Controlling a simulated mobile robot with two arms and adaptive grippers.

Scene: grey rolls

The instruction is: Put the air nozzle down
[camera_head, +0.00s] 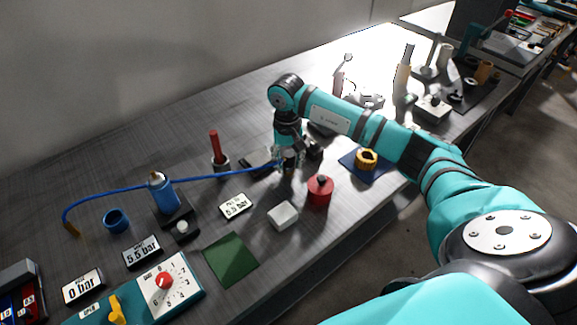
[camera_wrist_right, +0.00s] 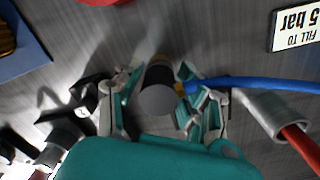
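The air nozzle (camera_wrist_right: 157,92) is a dark grey cylinder with a brass tip, seen end-on in the right wrist view. A blue hose (camera_head: 222,176) runs to it from the left in the head view, and the hose (camera_wrist_right: 240,84) joins a brass fitting on its side in the wrist view. My right gripper (camera_head: 288,160) points down at the table, and in the wrist view its fingers (camera_wrist_right: 160,78) are closed in on both sides of the nozzle. The arm hides most of the nozzle in the head view. Whether it touches the table is unclear. My left gripper is not visible.
A red cylinder (camera_head: 320,189), a white block (camera_head: 283,215) and a blue mat (camera_head: 351,165) bearing a yellow knob (camera_head: 366,159) are close by. A red-handled tool (camera_head: 214,147) stands in a grey holder.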

